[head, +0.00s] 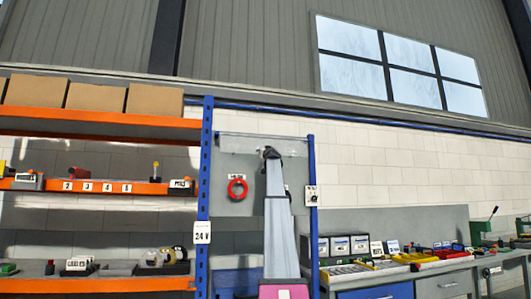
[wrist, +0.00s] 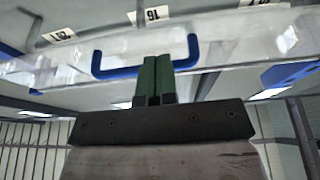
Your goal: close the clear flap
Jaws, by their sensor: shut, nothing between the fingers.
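The clear flap (head: 236,144) is a pale see-through strip across the top of the bay between two blue posts in the head view. In the wrist view the flap (wrist: 240,60) spans the upper picture, with a blue U-shaped handle (wrist: 115,73) on it. My gripper (wrist: 156,59) has green fingers held together and empty. The fingers overlap the middle of the handle bar in the picture; I cannot tell whether they touch it. In the head view my gripper (head: 271,152) is up at the flap, and my arm hides part of the bay.
A red ring (head: 237,188) hangs on the bay's back panel. Orange shelves with boxes (head: 95,97) stand on the left. A workbench with trays and bins (head: 350,268) stands on the right. Numbered labels (wrist: 152,14) lie beyond the flap in the wrist view.

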